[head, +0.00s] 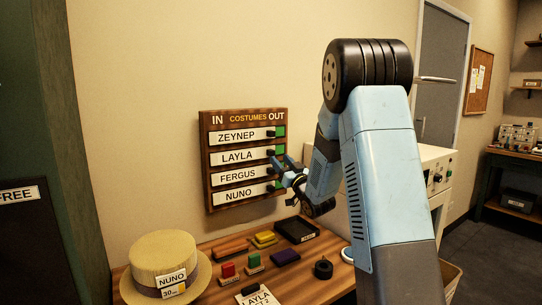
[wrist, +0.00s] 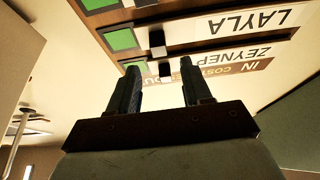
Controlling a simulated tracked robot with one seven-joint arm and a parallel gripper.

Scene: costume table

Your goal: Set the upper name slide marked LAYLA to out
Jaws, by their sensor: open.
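The name board (head: 205,175) hangs on the wall, with IN at left and OUT at right. The LAYLA slide (head: 237,157) is its second row, a white name strip with a dark knob near its right end. A green patch (head: 280,150) shows to the right of that knob. My gripper (head: 281,162) is open in front of the board's right side, close to the LAYLA and FERGUS rows. In the wrist view the board is upside down; the LAYLA knob (wrist: 157,40) shows beyond the gap between my open, empty fingers (wrist: 160,66). I cannot tell if they touch anything.
ZEYNEP (head: 237,136), FERGUS (head: 238,177) and NUNO (head: 238,194) slides also have knobs near green patches. Below, the table holds a straw hat (head: 160,250), coloured blocks (head: 285,257), a dark tray (head: 297,229) and a LAYLA card (head: 262,298). Open wall lies left of the board.

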